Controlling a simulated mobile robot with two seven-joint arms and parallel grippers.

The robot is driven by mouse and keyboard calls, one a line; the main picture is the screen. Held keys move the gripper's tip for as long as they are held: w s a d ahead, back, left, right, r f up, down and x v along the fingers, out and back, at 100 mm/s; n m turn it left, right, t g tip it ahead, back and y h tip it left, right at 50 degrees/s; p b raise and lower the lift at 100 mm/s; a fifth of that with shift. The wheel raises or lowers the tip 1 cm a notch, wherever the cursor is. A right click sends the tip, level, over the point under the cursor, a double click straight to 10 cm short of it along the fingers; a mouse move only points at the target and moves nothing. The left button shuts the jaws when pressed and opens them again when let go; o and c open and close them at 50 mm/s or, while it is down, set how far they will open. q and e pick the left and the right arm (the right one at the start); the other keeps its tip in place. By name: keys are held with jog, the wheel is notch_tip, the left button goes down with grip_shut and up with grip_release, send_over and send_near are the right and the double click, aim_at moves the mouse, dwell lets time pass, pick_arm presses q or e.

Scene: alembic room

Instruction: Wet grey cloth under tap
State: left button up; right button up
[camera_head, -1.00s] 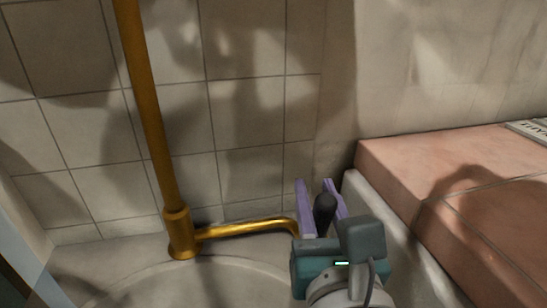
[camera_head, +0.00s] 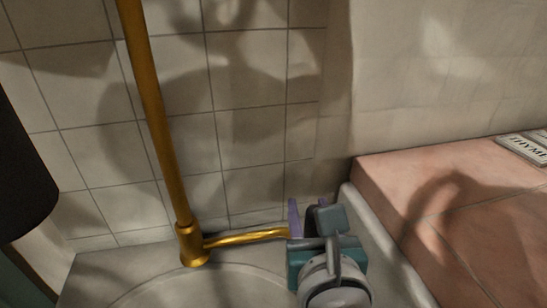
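The brass tap (camera_head: 192,245) stands at the back of the pale basin (camera_head: 225,283), with a tall upright pipe. Its thin side arm runs right and ends behind my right gripper (camera_head: 308,212). The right gripper has purple fingers and a teal body, and it is at the end of that side arm. A dark part (camera_head: 312,218) shows between the fingers, mostly hidden by the gripper body. I cannot tell whether the fingers touch it. No grey cloth is in view, and my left gripper is not in view.
A tiled wall (camera_head: 250,130) closes off the back. A dark rounded shape (camera_head: 20,165) fills the left edge; I cannot tell what it is.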

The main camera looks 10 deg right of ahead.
jog(key=shift+o, duration=1.3)
jog(key=shift+r, duration=0.1)
jog(key=p+v, duration=0.3)
jog(key=v, duration=0.7)
